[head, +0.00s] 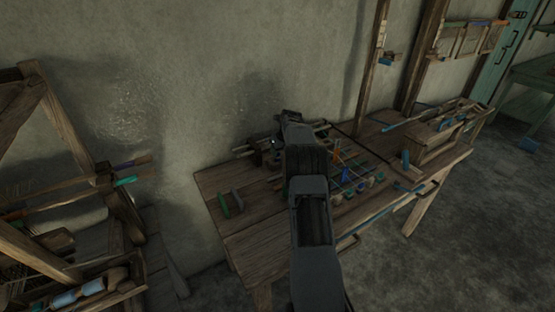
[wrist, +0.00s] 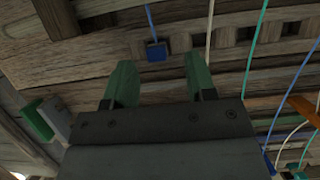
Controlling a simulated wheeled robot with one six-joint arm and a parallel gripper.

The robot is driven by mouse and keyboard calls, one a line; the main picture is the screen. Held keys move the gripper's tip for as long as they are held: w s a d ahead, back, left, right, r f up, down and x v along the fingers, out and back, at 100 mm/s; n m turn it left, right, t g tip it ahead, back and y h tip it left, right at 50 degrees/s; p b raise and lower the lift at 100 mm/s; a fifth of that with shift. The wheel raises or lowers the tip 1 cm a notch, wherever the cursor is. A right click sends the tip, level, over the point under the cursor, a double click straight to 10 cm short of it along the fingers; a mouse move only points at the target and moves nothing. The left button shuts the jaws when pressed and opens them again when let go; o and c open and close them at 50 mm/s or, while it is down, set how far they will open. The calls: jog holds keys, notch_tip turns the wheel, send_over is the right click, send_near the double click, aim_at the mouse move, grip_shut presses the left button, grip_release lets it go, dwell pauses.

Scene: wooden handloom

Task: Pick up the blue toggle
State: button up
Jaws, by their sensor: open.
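A small blue block on a blue cord, which looks like the blue toggle (wrist: 156,50), shows near the upper middle of the wrist view. It lies against or just over a brown wooden surface. My gripper (wrist: 160,66) is open, with its two green fingers apart and nothing between them. The blue block appears just beyond the fingertips, roughly centred between them. I cannot tell the depth gap. In the head view my arm hides much of the bench middle, and I cannot pick out this block there.
The wooden bench (head: 257,245) holds several small coloured blocks and rods right of my arm. Several cords hang at right, including a green cord (wrist: 256,45).

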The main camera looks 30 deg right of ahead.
aim_at(277, 159)
jog(key=x, duration=0.4)
jog(key=shift+a, duration=0.2)
grip_shut()
dwell(0.3)
